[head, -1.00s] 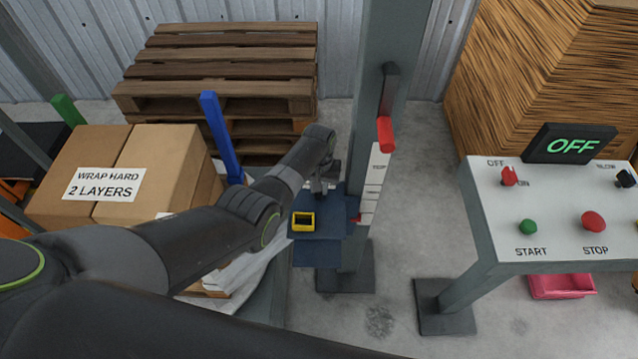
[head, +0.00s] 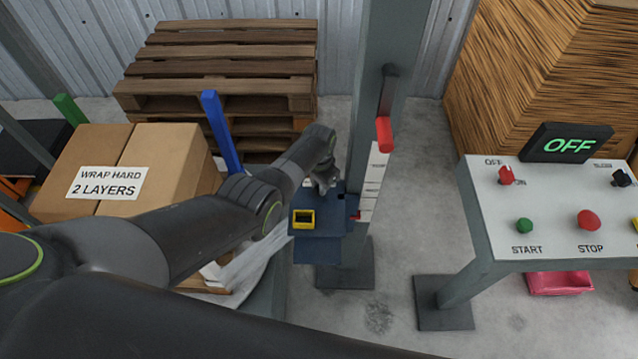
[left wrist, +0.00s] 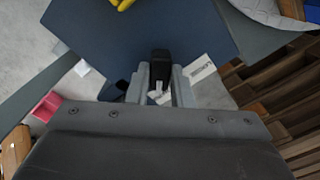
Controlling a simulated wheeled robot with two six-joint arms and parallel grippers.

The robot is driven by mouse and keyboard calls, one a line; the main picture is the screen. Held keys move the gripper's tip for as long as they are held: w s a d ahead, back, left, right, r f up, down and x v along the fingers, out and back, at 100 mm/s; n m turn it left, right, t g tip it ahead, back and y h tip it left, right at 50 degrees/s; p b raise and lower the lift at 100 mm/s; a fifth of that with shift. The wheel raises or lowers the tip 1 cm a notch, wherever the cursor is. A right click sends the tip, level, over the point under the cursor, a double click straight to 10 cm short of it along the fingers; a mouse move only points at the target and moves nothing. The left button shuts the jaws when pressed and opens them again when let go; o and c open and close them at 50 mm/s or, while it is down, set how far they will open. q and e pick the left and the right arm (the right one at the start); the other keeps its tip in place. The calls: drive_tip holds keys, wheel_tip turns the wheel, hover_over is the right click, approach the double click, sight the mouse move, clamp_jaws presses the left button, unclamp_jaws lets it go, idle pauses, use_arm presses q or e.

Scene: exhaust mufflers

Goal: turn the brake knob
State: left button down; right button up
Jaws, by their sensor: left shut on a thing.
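The brake knob (left wrist: 160,66) is black with a white mark, and it shows between the two grey fingers of my left gripper (left wrist: 160,84) in the left wrist view. The fingers are shut on it, one on each side. In the head view my left gripper (head: 328,186) is at the blue box (head: 318,250) on the grey post, and the knob is hidden there behind the gripper and wrist. My right gripper is not in view.
A yellow-rimmed switch (head: 303,219) sits on the blue box. A red-handled lever (head: 384,134) hangs on the post (head: 388,60). A white control panel (head: 552,205) with an OFF display (head: 567,145) stands right. Cartons (head: 150,152) and pallets (head: 230,70) are left and behind.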

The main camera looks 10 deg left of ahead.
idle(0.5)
use_arm(q)
drive_tip(key=c, duration=1.3)
unclamp_jaws()
drive_tip(key=shift+r, duration=0.15)
drive_tip(key=shift+r, duration=0.25)
wheel_tip(320, 180, up, 8)
drive_tip(key=p, duration=0.2)
drive_tip(key=shift+f+p, duration=0.2)
drive_tip(key=shift+p, duration=0.2)
wheel_tip(320, 180, up, 9)
